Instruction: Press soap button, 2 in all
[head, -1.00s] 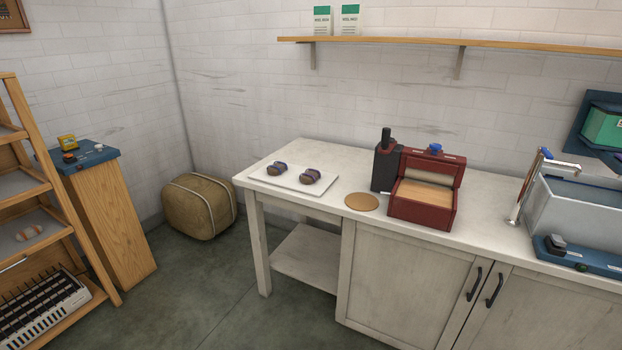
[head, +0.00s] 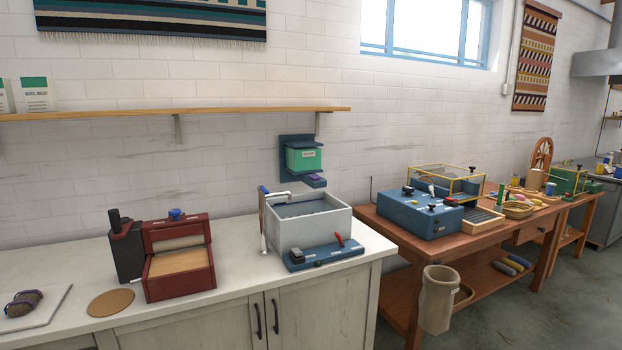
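A green soap dispenser (head: 304,159) on a dark blue backplate hangs on the white brick wall, below the right end of the shelf. A small blue part with a purplish piece (head: 316,181) sticks out at its lower front; I cannot tell whether this is the button. A grey sink basin (head: 308,225) stands on the counter below the dispenser. Neither of my grippers is in view.
A blue control panel (head: 325,254) with a red lever sits before the basin. A tap (head: 264,220) rises at its left. A red box (head: 180,262), a round cork mat (head: 110,302) and a tray (head: 52,308) with a skein are further left. A wooden table (head: 487,249) with machines stands right.

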